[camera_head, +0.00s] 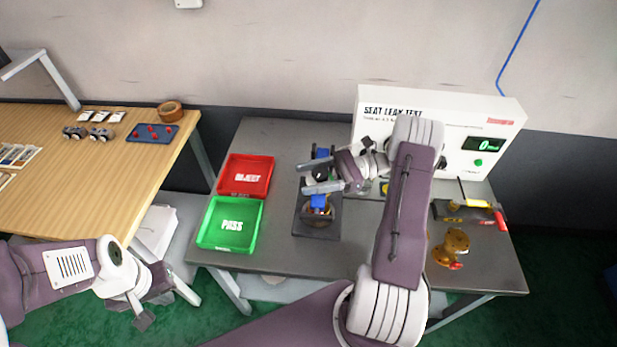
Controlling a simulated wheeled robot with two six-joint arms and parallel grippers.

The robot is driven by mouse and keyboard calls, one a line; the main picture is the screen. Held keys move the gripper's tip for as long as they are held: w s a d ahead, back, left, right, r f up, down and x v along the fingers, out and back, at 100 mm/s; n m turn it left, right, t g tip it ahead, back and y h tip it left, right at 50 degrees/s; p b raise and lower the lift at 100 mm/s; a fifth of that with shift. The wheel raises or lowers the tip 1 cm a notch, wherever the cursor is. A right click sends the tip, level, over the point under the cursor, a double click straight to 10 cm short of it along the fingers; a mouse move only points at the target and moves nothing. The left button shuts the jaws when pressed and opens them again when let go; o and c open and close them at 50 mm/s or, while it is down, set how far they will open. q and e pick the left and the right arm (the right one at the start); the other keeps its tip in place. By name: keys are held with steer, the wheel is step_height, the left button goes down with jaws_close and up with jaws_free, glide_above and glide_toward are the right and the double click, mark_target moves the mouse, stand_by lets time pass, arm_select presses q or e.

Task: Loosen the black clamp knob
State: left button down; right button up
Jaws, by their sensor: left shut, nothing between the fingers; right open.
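A dark fixture (303,223) stands on the grey table, with blue clamp parts (318,201) and a brass-coloured round part at its front. My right gripper (316,177) reaches over the fixture from the right. Its fingers are open and apart, one at the far side and one at the near side of the fixture's middle. A small dark part shows between them; I cannot tell whether it is the black clamp knob or whether the fingers touch it. My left gripper (166,309) is shut and empty, low at the lower left, away from the table.
A red REJECT tray (266,178) and a green PASS tray (208,236) lie left of the fixture. A white seat leak test box (440,105) stands behind my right arm. A brass valve (455,243) stands at the right. A wooden bench (90,185) is at the left.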

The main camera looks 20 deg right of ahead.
steer(key=s+d+b, duration=0.1)
steer(key=d, duration=0.7)
steer(key=shift+s+d+b, duration=0.3)
steer(key=shift+s+b, duration=0.05)
